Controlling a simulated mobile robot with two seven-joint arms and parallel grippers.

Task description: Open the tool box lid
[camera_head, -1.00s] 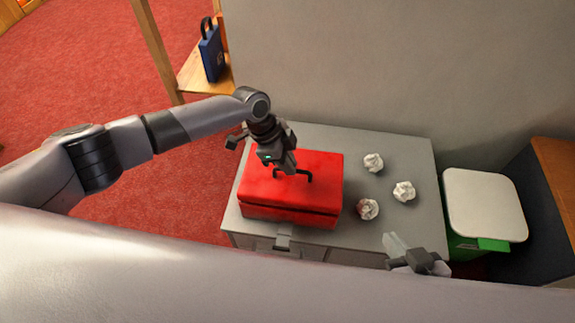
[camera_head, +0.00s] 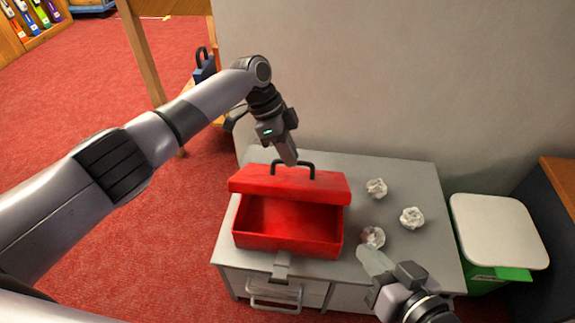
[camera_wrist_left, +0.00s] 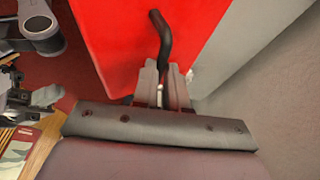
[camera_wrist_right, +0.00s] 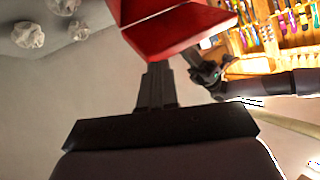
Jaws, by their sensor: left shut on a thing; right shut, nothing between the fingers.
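The red tool box (camera_head: 290,242) stands on the grey cabinet, its front facing me. Its red lid (camera_head: 300,184) is raised and tilted back, and the red inside of the box shows. The black lid handle (camera_head: 309,166) is on top of the lid. My left gripper (camera_head: 290,160) is shut on this handle; in the left wrist view the fingers (camera_wrist_left: 162,82) close around the black handle (camera_wrist_left: 162,45). My right gripper (camera_head: 368,255) is shut and empty, to the right of the box's front corner and apart from it. The box also shows in the right wrist view (camera_wrist_right: 175,32).
Several crumpled paper balls (camera_head: 411,217) lie on the grey cabinet top (camera_head: 400,172), right of the box. A white-lidded green bin (camera_head: 495,232) stands right of the cabinet. A wall rises behind. A blue bag (camera_head: 204,68) is at the back left.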

